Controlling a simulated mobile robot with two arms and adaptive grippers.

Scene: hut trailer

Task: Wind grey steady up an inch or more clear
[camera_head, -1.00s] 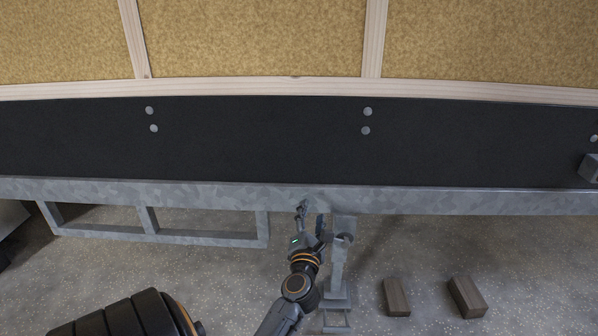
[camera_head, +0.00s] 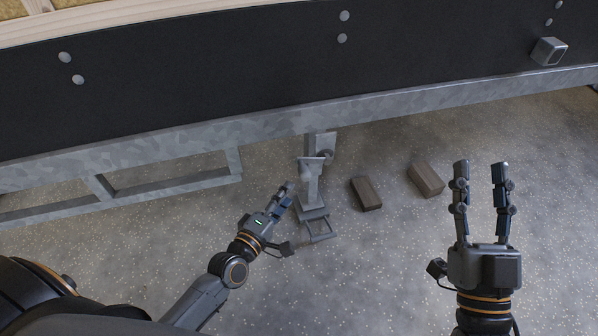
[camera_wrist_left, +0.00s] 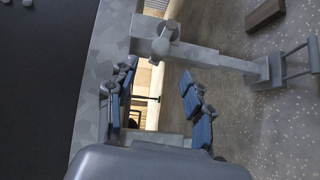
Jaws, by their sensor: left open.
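The grey steady (camera_head: 311,186) hangs from the underside of the trailer's steel frame, with a flat foot and a loop-shaped part (camera_head: 319,229) at its lower end. I cannot tell whether the foot touches the floor. It also shows in the left wrist view (camera_wrist_left: 218,62), with a round knobbed joint near the frame. My left gripper (camera_head: 287,191) is open and empty, just left of the steady; its fingers also show in the left wrist view (camera_wrist_left: 155,85), beside the steady's upper end. My right gripper (camera_head: 481,168) is open and empty, farther right.
Two dark wooden blocks (camera_head: 366,193) and (camera_head: 426,178) lie on the speckled floor right of the steady. The galvanised frame rail (camera_head: 250,130) runs across, with a rectangular side frame (camera_head: 170,185) at left.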

